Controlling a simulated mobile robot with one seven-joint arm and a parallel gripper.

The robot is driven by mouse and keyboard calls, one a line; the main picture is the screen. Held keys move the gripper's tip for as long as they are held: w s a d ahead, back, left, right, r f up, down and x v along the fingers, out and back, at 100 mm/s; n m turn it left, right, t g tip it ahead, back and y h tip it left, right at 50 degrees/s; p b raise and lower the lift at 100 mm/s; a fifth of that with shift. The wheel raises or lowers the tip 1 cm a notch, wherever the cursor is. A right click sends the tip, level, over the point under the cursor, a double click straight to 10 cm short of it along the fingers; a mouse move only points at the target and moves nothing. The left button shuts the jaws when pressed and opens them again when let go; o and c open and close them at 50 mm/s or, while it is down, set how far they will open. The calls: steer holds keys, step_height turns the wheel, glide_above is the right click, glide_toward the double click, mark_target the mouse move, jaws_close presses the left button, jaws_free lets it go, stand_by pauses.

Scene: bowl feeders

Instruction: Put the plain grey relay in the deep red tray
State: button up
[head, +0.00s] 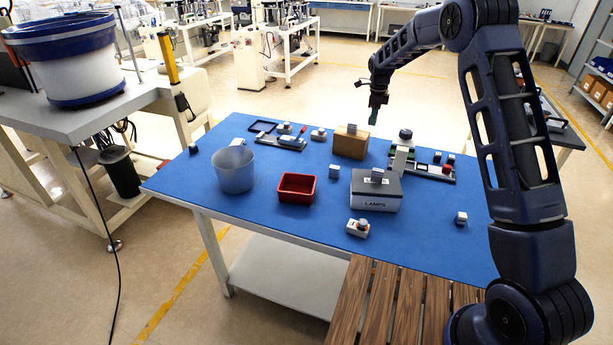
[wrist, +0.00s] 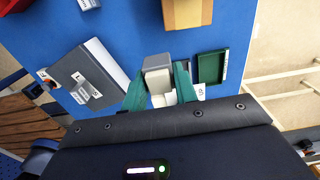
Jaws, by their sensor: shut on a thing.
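The deep red tray (head: 283,197) stands empty at the front middle of the blue table in the head view. A dark red corner of it shows at the top left of the wrist view (wrist: 12,5). My gripper (head: 374,112) is raised above the table's far side, behind the cardboard box. In the wrist view its green fingers (wrist: 160,88) are shut on a plain grey relay (wrist: 157,62), a block with a smooth grey face and a paler part below. No marking shows on it. The held relay is too small to make out in the head view.
A lidded LAMPS box (head: 374,204) with a marked grey block on it stands right of the tray. The cardboard box (head: 349,146) is behind, a grey bucket (head: 233,174) left. A green tray (wrist: 212,65) is near my gripper. Small blocks are scattered about.

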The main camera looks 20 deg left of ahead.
steer(key=s+a, duration=1.3)
steer(key=s, duration=0.2)
glide_above(299, 187)
steer(key=s+d, duration=0.2)
steer(key=s, duration=0.2)
steer(key=f, duration=1.9)
steer(key=shift+a+f, duration=0.25)
steer(key=shift+f, duration=0.1)
steer(key=o, duration=1)
steer(key=shift+c, duration=0.2)
step_height(299, 187, up, 12)
